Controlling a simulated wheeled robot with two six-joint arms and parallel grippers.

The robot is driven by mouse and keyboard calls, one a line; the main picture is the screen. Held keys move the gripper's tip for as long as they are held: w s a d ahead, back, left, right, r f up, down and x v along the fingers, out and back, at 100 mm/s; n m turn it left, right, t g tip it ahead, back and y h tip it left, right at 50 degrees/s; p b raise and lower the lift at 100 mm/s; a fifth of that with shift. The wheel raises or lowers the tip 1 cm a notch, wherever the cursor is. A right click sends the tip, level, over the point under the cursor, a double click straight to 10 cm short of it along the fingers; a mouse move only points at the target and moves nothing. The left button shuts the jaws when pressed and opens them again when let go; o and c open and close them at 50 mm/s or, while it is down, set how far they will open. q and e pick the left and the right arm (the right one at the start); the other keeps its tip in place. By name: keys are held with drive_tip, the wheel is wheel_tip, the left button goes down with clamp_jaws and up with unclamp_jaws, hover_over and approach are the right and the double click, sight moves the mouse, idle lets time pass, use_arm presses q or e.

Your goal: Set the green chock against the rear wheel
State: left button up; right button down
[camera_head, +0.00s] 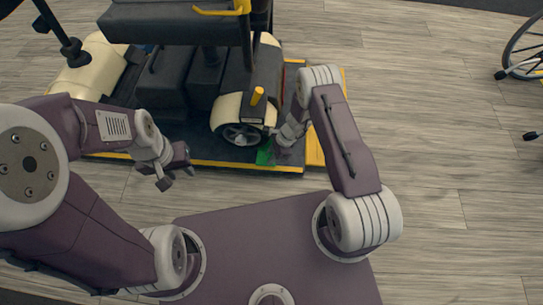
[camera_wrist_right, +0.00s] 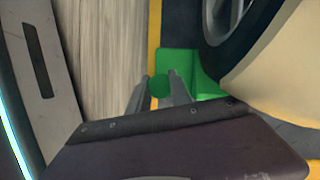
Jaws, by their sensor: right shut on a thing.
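The green chock (camera_head: 265,156) is on the dark platform at the scooter's rear wheel (camera_head: 243,134). In the right wrist view the chock (camera_wrist_right: 185,68) lies beside the wheel (camera_wrist_right: 225,40), and its wedge side appears to meet the tyre. My right gripper (camera_wrist_right: 159,86) is shut on the chock's round green knob (camera_wrist_right: 159,85). In the head view my right gripper (camera_head: 284,150) partly hides the chock. My left gripper (camera_head: 177,178) is open and empty, in front of the platform's near edge.
The scooter (camera_head: 205,75) stands on a dark platform with a yellow edge (camera_head: 200,162). A yellow ramp strip (camera_head: 315,150) lies at its right end. A wheelchair wheel (camera_head: 522,50) shows at the far right. The floor (camera_head: 440,130) between is clear.

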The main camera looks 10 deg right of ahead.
drive_tip(key=shift+w+a+r, duration=0.2)
drive_tip(key=shift+w+a, duration=0.05)
drive_tip(key=shift+a, duration=0.4)
idle(0.3)
drive_tip(key=c, duration=1.1)
unclamp_jaws()
drive_tip(key=shift+r, duration=0.1)
drive_tip(key=d+p+v, duration=0.1)
drive_tip(key=p+v, duration=0.5)
drive_tip(key=v, duration=0.3)
drive_tip(key=shift+s+f+p, duration=0.2)
drive_tip(key=shift+s+p, duration=0.05)
drive_tip(key=shift+p, duration=0.05)
drive_tip(key=shift+d, duration=0.1)
